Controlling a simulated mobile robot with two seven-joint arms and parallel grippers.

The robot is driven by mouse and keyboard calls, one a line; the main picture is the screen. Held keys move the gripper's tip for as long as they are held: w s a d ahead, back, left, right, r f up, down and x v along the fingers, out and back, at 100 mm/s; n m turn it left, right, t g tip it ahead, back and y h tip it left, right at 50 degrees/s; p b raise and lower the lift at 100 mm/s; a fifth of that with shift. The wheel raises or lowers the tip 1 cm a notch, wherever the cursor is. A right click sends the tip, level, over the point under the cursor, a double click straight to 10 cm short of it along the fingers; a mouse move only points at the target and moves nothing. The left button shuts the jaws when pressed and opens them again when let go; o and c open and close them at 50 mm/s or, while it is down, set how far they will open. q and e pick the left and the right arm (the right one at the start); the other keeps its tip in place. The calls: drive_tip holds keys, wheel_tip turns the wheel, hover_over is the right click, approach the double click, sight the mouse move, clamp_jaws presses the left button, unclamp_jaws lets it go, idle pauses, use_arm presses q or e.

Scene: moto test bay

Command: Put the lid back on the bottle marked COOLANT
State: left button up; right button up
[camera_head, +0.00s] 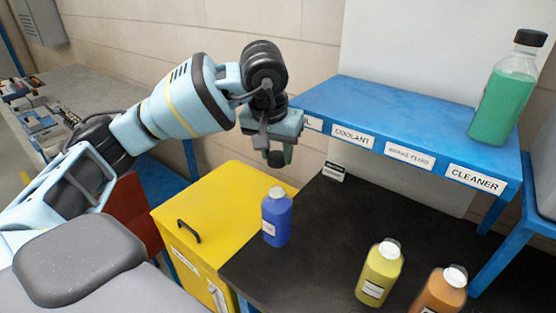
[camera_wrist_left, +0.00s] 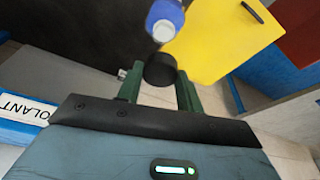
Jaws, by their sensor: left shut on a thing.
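My left gripper (camera_head: 279,154) points down above the blue bottle. In the left wrist view its green fingers (camera_wrist_left: 160,92) are shut on a black lid (camera_wrist_left: 160,69). The blue bottle (camera_head: 277,220) stands upright on the black bench top; its white top shows no black lid. It also shows in the left wrist view (camera_wrist_left: 167,10), apart from the lid. A yellow bottle (camera_head: 380,272) and an orange bottle (camera_head: 441,293) also have white tops. The bottle labels are too small to read. My right gripper is out of view.
A blue shelf (camera_head: 348,98) carries a COOLANT label (camera_head: 353,136), among others. A green bottle (camera_head: 503,100) with a black cap stands on it above the CLEANER label. A yellow cabinet (camera_head: 212,205) stands left of the black bench top (camera_head: 330,245).

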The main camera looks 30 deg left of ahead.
sight(278, 186)
use_arm(q)
drive_tip(key=shift+f, duration=0.15)
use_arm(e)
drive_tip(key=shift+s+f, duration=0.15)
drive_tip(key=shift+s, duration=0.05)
use_arm(q)
drive_tip(key=shift+f+b, duration=0.4)
drive_tip(key=shift+f, duration=0.75)
drive_tip(key=shift+f+b, duration=0.7)
drive_tip(key=shift+f, duration=1.25)
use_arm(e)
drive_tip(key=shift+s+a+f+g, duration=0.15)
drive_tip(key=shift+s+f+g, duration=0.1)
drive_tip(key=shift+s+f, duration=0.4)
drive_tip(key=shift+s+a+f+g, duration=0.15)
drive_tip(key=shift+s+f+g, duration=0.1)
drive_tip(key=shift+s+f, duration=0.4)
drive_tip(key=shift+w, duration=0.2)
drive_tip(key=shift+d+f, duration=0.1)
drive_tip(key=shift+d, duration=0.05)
use_arm(q)
drive_tip(key=shift+f, duration=0.1)
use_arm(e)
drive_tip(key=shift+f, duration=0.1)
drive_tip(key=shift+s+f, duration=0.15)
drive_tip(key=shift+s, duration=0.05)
